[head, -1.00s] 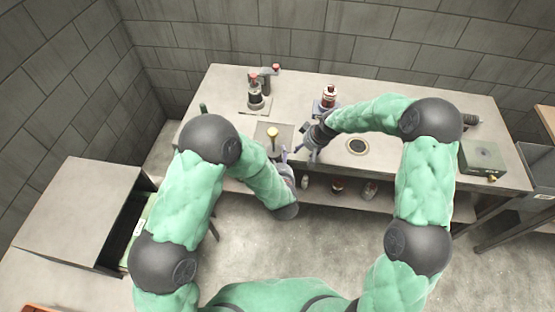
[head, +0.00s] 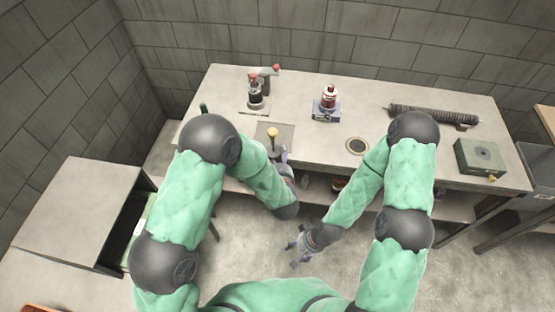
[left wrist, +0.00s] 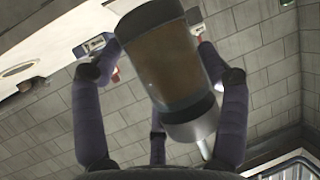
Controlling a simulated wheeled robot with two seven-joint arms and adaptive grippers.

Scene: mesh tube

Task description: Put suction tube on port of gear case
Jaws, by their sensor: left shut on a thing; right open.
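My left gripper (head: 282,158) is at the front edge of the bench, partly hidden by its own arm. In the left wrist view its fingers (left wrist: 165,95) are shut around a cylinder (left wrist: 160,65) with a brown mesh-like middle, dark bands and a grey end. It looks like the suction tube and is tilted in that view. A yellow-topped part (head: 272,132) shows just above this gripper in the head view. A squat green-grey box (head: 480,157) with a round top opening and a brass fitting, possibly the gear case, sits at the bench's right. My right gripper (head: 297,246) is open and empty before the bench.
A round dark-centred disc (head: 357,146) lies near the front edge.

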